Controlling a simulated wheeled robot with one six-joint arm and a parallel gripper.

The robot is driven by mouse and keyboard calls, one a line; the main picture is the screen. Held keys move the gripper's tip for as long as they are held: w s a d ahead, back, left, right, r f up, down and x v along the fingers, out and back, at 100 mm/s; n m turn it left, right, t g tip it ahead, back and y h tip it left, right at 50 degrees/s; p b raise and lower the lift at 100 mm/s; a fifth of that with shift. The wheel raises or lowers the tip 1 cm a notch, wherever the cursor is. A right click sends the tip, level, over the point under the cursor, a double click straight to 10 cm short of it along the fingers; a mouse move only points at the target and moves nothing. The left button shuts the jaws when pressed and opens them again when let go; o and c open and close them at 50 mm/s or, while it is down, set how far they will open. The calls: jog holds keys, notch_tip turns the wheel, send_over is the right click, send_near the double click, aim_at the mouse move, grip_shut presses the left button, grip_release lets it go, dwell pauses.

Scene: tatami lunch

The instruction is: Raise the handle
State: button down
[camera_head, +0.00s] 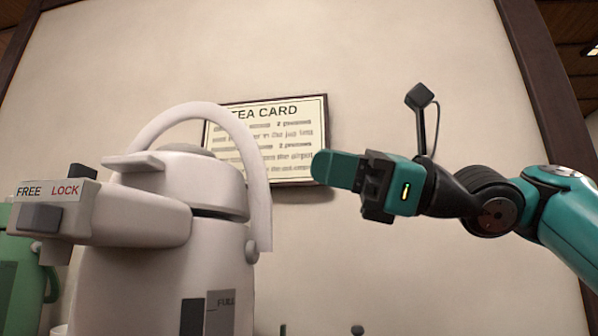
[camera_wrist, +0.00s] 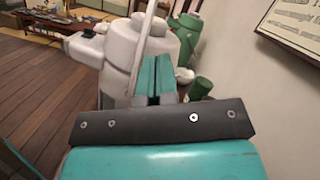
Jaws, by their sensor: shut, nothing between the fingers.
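A white airpot (camera_head: 150,270) stands at the left in the head view, with a FREE/LOCK label on its spout end. Its curved white handle (camera_head: 262,185) arches up over the lid, raised, with its pivot on the pot's right side. The exact distance is hard to tell.
A framed tea card (camera_head: 290,120) hangs on the wall behind. A green pot (camera_head: 22,265) stands behind at far left; the green pot (camera_wrist: 188,30) and a green cup (camera_wrist: 200,88) also show in the wrist view. The wooden floor (camera_wrist: 45,100) is open at left.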

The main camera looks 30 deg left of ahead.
jog(key=shift+w+d, duration=1.3)
jog(key=shift+d, duration=0.3)
